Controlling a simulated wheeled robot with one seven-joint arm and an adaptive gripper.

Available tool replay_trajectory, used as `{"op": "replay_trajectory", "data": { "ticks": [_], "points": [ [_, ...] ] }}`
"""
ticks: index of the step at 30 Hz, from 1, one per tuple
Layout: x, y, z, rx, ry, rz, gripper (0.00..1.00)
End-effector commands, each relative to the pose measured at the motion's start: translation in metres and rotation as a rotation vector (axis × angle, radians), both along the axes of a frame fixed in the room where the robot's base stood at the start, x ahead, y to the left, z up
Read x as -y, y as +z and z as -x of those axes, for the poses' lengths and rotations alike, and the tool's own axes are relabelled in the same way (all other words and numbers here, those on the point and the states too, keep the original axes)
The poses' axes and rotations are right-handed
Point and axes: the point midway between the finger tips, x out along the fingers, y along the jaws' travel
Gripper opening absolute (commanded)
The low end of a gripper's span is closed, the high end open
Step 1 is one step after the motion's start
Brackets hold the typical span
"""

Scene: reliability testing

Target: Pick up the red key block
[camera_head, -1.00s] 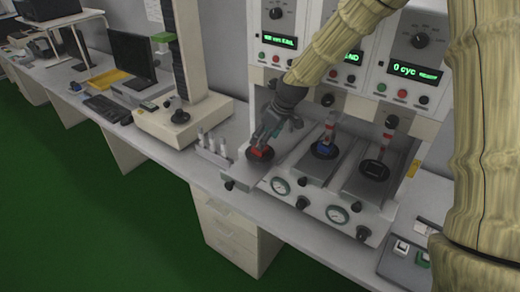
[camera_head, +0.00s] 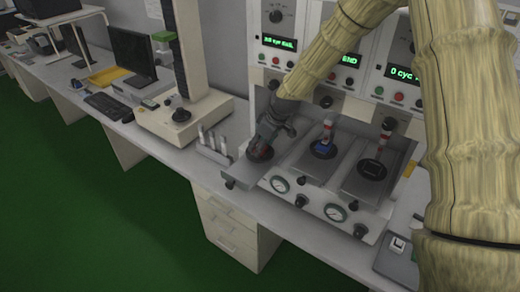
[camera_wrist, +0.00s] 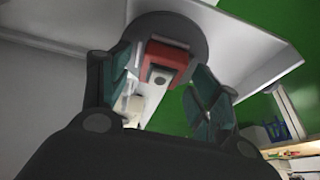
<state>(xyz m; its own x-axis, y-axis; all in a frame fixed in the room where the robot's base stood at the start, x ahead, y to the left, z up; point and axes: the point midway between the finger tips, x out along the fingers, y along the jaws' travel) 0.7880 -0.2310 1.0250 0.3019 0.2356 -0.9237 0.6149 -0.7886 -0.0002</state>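The red key block (camera_wrist: 168,58) sits on a dark round disc (camera_wrist: 180,22) in the wrist view. It has a grey face with a dark hole. In the head view it is mostly hidden behind my gripper (camera_head: 261,145) at the left station of the test bench. In the wrist view my gripper (camera_wrist: 163,80) is open, with its two teal-grey finger pads on either side of the block. I cannot tell whether either pad touches it.
The right station (camera_head: 373,170) has a dark pad. Several small white cylinders (camera_head: 211,141) stand left of my gripper. The test bench panel (camera_head: 351,60) rises close behind.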

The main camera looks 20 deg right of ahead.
Motion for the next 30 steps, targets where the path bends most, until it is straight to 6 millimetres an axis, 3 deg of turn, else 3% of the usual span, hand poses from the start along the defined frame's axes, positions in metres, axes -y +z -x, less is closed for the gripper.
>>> {"op": "replay_trajectory", "data": {
  "ticks": [1, 6, 7, 20, 30],
  "points": [
    [0.0, 0.0, 0.0, 0.0, 0.0, 0.0, 0.48],
    [0.0, 0.0, 0.0, 0.0, 0.0, 0.0, 0.17],
    [0.0, 0.0, 0.0, 0.0, 0.0, 0.0, 0.15],
    [0.0, 0.005, 0.0, 0.002, 0.001, 0.0, 0.15],
    [-0.001, 0.034, 0.003, 0.001, 0.001, 0.0, 0.15]
  ]
}}
